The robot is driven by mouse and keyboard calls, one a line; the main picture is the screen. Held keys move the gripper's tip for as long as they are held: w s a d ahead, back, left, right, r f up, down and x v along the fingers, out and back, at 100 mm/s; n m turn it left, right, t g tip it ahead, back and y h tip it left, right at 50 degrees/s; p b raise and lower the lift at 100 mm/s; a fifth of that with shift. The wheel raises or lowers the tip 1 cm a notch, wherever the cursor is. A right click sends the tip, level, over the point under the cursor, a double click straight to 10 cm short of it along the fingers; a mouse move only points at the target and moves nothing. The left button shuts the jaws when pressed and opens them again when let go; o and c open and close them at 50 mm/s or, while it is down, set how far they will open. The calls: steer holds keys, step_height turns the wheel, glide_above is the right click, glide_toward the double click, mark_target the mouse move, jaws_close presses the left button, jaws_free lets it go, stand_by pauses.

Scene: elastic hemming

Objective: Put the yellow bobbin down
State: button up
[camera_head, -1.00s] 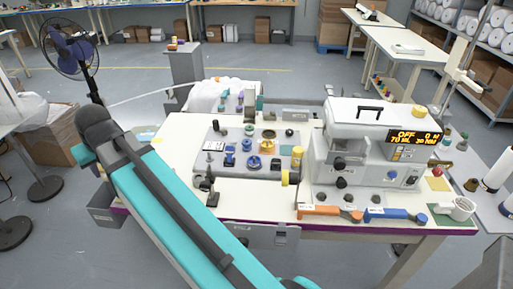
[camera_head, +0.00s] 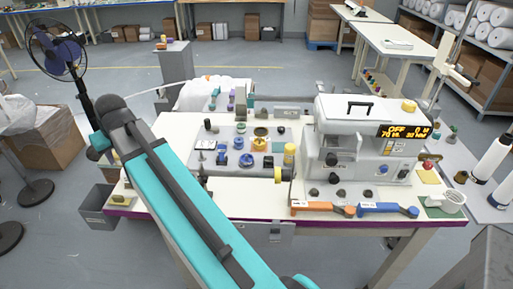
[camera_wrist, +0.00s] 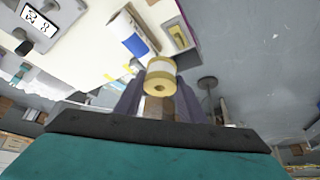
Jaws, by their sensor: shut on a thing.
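The yellow bobbin (camera_wrist: 161,80) shows in the wrist view between the two dark fingers of my gripper (camera_wrist: 160,103). My gripper is shut on it, and its round end with a small centre hole faces the camera. The bobbin appears in front of a pale work surface and beside its edge; I cannot tell whether it touches anything below. In the head view my teal arm hides the gripper and the held bobbin. The white worktable (camera_head: 240,204) shows there to the right of my arm.
A grey mat (camera_head: 229,172) holds blue bobbins (camera_head: 246,160) and other small parts. A white sewing machine (camera_head: 340,115) stands at the right. A yellowish block (camera_head: 121,198) lies at the table's left front corner above a grey bin (camera_head: 98,205). A fan (camera_head: 62,55) stands at left.

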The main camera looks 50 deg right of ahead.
steer(key=s+d+f+m+h, duration=0.1)
steer(key=s+d+f+m, duration=0.15)
steer(key=d, duration=1.45)
steer(key=s+d+f+m, duration=0.1)
steer(key=s+d+f, duration=0.15)
steer(key=d, duration=1.45)
steer(key=s+d+f, duration=0.2)
steer(key=s+d, duration=0.3)
steer(key=d, duration=0.4)
steer(key=s+d+f+m+h, duration=0.1)
steer(key=s+d+f, duration=0.1)
steer(key=s+d, duration=0.4)
steer(key=s+d+f+m+p, duration=0.1)
steer(key=s+d, duration=0.5)
steer(key=d, duration=0.6)
steer(key=shift+s+f+g+h, duration=0.25)
steer(key=shift+f+g+h, duration=0.15)
steer(key=shift+f, duration=0.15)
steer(key=shift+f, duration=0.15)
steer(key=p, duration=0.2)
glide_toward(278, 144)
steer(key=shift+w+d+f, duration=0.2)
steer(key=shift+w+d, duration=0.2)
steer(key=shift+w, duration=0.1)
steer(key=shift+w+d+f, duration=0.25)
steer(key=shift+w+d, duration=0.15)
steer(key=shift+w, duration=0.1)
steer(key=shift+f, duration=0.15)
steer(key=shift+f+p, duration=0.7)
steer(key=shift+f, duration=1)
